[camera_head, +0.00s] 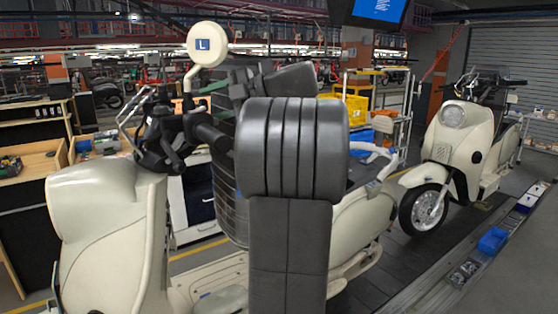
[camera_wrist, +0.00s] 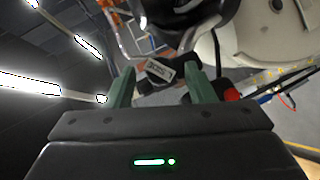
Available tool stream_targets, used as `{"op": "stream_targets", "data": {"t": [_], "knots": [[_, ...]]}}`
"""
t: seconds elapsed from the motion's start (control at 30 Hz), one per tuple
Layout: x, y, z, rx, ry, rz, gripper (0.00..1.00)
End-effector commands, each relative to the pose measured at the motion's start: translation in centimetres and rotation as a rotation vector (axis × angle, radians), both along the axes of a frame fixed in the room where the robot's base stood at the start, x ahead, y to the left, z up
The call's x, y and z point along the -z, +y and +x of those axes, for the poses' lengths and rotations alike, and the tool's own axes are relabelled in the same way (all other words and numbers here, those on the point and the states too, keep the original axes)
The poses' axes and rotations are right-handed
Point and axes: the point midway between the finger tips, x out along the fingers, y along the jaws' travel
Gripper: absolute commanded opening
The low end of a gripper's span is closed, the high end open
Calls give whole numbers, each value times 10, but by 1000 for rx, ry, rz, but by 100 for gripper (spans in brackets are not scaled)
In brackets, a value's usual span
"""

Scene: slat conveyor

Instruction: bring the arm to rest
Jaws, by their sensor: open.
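My gripper (camera_wrist: 160,78) shows in the wrist view as two green fingers standing apart, so it is open. A small dark part with a pale label (camera_wrist: 160,70) shows between the fingertips; I cannot tell whether it is between them or beyond them, and nothing looks clamped. In the head view my dark grey arm fills the middle and hides most of my gripper. Green bits show beside the handlebar of the near cream scooter (camera_head: 105,215).
A second cream scooter (camera_head: 455,150) stands on the line at the right. Wooden shelving (camera_head: 35,165) stands at the left, and yellow crates (camera_head: 355,105) sit on a rack behind. The near scooter is close around my arm.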

Motion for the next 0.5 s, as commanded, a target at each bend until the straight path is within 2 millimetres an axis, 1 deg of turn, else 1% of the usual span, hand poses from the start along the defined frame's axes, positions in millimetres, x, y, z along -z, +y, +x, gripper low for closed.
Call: {"op": "stream_targets", "data": {"t": [0.5], "knots": [[12,0,-1,-1,-315,212,49]]}}
